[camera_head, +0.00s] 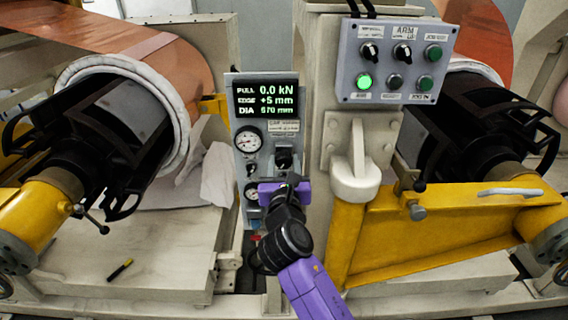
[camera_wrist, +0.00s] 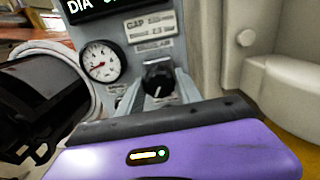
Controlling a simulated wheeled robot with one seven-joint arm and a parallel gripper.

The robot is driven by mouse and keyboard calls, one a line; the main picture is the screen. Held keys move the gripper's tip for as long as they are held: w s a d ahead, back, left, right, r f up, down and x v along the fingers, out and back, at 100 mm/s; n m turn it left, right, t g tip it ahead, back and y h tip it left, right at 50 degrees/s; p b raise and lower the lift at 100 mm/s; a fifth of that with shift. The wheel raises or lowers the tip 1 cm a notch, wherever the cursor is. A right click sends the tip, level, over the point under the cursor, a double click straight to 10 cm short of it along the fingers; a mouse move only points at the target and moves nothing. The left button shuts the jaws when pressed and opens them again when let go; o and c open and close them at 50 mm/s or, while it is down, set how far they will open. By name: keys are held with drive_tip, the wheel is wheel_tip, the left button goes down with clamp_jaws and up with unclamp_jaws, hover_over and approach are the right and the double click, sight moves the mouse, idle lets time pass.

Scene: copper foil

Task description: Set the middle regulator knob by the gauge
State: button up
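A grey panel (camera_head: 265,104) stands at the centre of the head view. A black regulator knob (camera_head: 284,160) is on it, below a label plate; the same knob (camera_wrist: 158,76) shows in the wrist view with a pale pointer mark. A round white gauge (camera_head: 247,139) is left of the knob; its dark needle shows in the wrist view (camera_wrist: 99,60), but the exact reading is too small to tell. My purple gripper (camera_wrist: 158,92) faces the knob. Its two grey fingers are apart, one on each side of the knob in view. I cannot tell whether they touch it.
A switch box (camera_head: 394,62) with a lit green button is upper right. A yellow arm (camera_head: 440,235) stands right; a copper roll (camera_head: 165,60) is left.

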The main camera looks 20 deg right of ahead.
clamp_jaws()
drive_tip(key=shift+m, duration=0.4)
